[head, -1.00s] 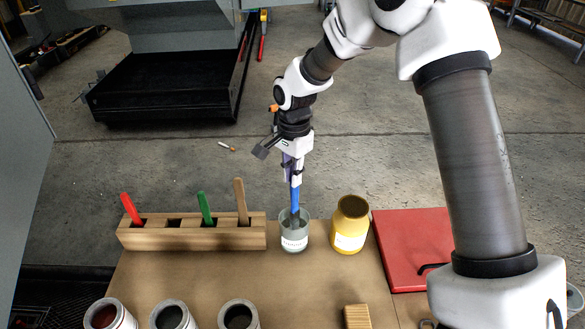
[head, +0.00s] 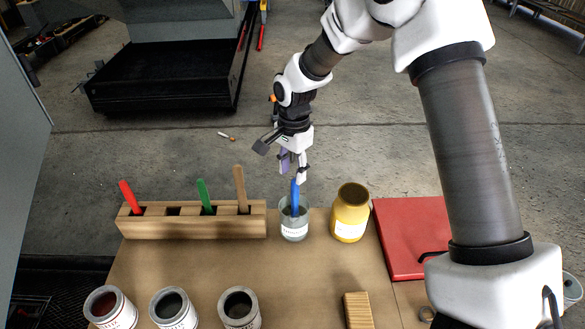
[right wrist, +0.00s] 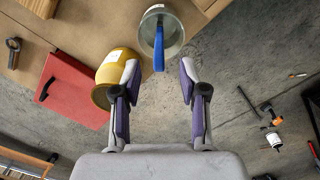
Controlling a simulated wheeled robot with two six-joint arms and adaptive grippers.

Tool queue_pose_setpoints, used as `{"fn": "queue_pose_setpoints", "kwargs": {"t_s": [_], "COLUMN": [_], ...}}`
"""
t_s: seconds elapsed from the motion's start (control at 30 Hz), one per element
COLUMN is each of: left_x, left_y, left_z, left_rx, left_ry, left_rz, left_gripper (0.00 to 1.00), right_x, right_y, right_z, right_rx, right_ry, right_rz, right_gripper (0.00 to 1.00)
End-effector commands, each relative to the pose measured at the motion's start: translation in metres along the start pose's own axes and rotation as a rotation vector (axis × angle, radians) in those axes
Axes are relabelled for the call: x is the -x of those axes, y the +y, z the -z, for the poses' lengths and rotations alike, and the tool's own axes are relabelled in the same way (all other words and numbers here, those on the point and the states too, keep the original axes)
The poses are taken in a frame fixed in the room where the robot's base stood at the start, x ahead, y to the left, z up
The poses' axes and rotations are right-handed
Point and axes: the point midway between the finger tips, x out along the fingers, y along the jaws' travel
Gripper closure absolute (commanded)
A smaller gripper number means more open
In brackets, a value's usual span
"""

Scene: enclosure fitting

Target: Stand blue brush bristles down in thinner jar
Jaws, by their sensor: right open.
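The blue brush (head: 295,195) stands in the glass thinner jar (head: 294,226), handle up and leaning slightly. Its lower end is inside the jar; the bristles are hard to make out. In the right wrist view the blue handle (right wrist: 158,48) points out of the jar (right wrist: 170,30), towards the gap between my fingers. My right gripper (head: 293,174) is open, with its fingertips around or just above the handle's top. In the right wrist view the right gripper (right wrist: 158,85) has its fingers apart, touching nothing that I can see. My left gripper is not in view.
A yellow jar (head: 350,213) stands close right of the thinner jar. A wooden rack (head: 190,226) at left holds a red, a green and a wooden handle. Three open cans (head: 175,310) stand in front. A red case (head: 410,237) lies at right.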

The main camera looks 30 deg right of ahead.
Motion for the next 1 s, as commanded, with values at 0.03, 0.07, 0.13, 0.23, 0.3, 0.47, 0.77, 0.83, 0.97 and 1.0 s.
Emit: {"fn": "queue_pose_setpoints", "kwargs": {"t_s": [0.03, 0.07, 0.13, 0.23, 0.3, 0.47, 0.77, 0.83, 0.97, 1.0], "left_x": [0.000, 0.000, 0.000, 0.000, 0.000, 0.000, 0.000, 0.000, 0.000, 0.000], "left_y": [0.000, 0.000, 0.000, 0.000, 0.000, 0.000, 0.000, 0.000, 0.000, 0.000], "left_z": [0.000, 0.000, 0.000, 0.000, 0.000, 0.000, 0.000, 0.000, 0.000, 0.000], "left_rx": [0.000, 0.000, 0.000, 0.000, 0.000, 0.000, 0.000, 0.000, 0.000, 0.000], "left_ry": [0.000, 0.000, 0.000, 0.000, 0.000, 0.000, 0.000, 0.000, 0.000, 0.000], "left_rz": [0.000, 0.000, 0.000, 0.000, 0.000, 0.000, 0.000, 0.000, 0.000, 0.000], "left_gripper": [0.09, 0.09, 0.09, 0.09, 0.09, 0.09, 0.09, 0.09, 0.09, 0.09], "right_x": [0.002, 0.004, 0.012, 0.033, 0.051, 0.092, 0.120, 0.120, 0.120, 0.120], "right_y": [0.000, 0.000, -0.001, -0.001, -0.001, -0.001, 0.000, 0.000, 0.000, 0.000], "right_z": [0.000, 0.000, 0.000, 0.000, 0.000, 0.000, 0.000, 0.000, 0.000, 0.000], "right_rx": [0.000, 0.000, 0.000, 0.000, 0.000, 0.000, 0.000, 0.000, 0.000, 0.000], "right_ry": [0.000, 0.000, 0.001, 0.001, 0.001, 0.002, 0.000, 0.000, 0.000, 0.000], "right_rz": [0.001, 0.001, 0.004, 0.005, 0.006, 0.005, 0.000, -0.001, 0.000, 0.000], "right_gripper": [0.57, 0.57, 0.57, 0.57, 0.57, 0.57, 0.57, 0.57, 0.57, 0.57]}}
